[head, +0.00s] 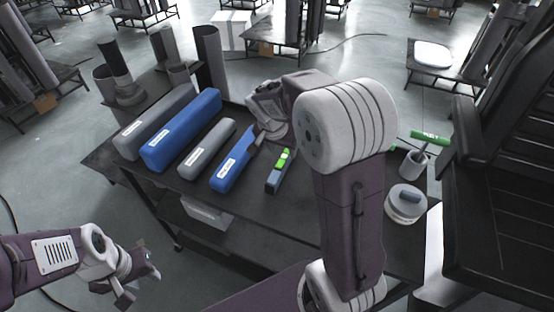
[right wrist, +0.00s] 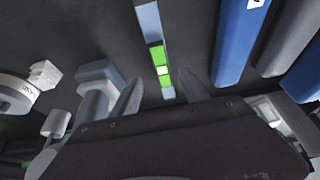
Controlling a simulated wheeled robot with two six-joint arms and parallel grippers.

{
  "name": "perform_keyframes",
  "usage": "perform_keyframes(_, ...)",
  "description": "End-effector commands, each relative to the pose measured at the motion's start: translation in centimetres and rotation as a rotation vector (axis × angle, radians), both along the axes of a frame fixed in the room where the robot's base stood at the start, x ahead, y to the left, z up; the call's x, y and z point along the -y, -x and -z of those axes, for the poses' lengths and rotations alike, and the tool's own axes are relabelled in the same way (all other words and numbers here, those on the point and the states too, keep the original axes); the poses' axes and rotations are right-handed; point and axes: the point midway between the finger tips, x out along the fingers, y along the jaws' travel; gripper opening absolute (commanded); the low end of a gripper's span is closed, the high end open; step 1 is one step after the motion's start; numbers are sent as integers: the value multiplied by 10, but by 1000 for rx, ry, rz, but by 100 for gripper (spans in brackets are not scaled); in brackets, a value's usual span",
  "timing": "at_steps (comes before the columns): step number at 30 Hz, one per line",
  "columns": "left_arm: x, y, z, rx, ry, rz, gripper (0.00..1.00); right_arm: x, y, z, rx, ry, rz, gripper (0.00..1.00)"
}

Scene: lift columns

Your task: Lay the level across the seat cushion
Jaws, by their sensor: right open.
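The level (head: 279,172) is a short blue-grey bar with a bright green vial section, lying on the dark table. It also shows in the right wrist view (right wrist: 150,20), running between my fingertips. My right gripper (head: 265,138) is open above the table, just beyond and left of the level in the head view. In the right wrist view its two fingers (right wrist: 163,92) stand apart on either side of the level's near end. My left gripper (head: 138,284) is open and empty, low at the left, off the table. A black seat-like surface (head: 500,245) is at the right edge; I cannot tell whether it is the cushion.
Blue and grey labelled cylinders, including a blue one (head: 182,130), lie left of the level. Upright grey tubes (head: 210,62) stand behind.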

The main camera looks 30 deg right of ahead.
Motion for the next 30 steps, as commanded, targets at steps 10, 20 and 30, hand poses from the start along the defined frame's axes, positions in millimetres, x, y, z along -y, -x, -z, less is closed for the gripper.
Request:
perform_keyframes(10,0,0,6,0,0,0,36,11,-10,39,-5,1,0,53)
perform_keyframes(20,0,0,9,0,0,0,36,21,-23,75,-2,1,0,53)
perform_keyframes(30,0,0,9,0,0,0,36,21,-23,75,-2,1,0,0)
